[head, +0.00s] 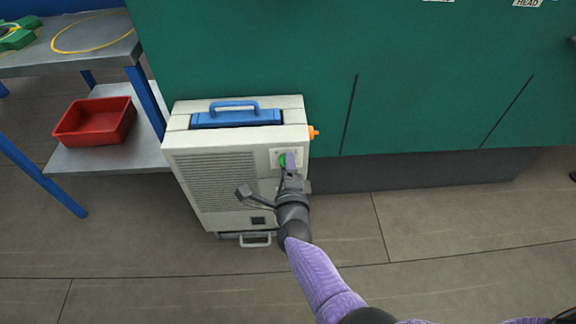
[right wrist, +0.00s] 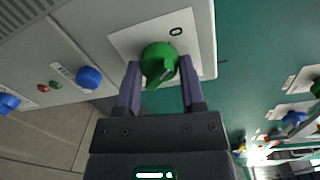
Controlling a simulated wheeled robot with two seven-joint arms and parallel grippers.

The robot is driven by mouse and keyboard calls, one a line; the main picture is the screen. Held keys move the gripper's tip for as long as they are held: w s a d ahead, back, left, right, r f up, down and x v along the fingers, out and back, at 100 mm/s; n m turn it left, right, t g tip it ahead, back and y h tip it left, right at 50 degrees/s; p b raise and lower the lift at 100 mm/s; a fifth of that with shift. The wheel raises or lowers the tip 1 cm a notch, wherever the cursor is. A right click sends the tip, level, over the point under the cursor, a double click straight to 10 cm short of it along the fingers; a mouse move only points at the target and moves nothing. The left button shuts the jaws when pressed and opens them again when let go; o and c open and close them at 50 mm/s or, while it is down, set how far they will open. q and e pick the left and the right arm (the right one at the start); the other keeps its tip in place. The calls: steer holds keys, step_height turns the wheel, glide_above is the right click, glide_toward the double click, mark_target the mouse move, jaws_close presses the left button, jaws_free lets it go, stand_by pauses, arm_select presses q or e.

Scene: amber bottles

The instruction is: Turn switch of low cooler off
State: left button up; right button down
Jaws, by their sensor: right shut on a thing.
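The low cooler (head: 215,180) is a pale grey box with a slatted front, standing on the floor against a green wall. Its switch is a green knob (head: 282,160) at the upper right of the front. In the right wrist view the green knob (right wrist: 160,62) sits on a white plate marked "0", its grip bar tilted and not pointing straight at the mark. My right gripper (head: 288,161), with purple fingers, is at the knob; in the wrist view the fingers (right wrist: 160,72) are on both sides of it, shut on it. My left gripper is not in view.
A blue handle (head: 234,104) tops the cooler, and an orange fitting (head: 313,132) sticks out at its right. A metal shelf (head: 105,160) with a red bin (head: 95,120) stands at left. Blue knobs (right wrist: 88,77) show in the wrist view. The floor (head: 400,260) in front is clear.

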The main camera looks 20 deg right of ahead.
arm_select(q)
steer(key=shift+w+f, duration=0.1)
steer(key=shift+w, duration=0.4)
arm_select(e)
steer(key=shift+f+n, duration=0.1)
steer(key=shift+n, duration=0.5)
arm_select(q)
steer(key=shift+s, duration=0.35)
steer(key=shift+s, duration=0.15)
arm_select(e)
steer(key=shift+c, duration=1)
jaws_free()
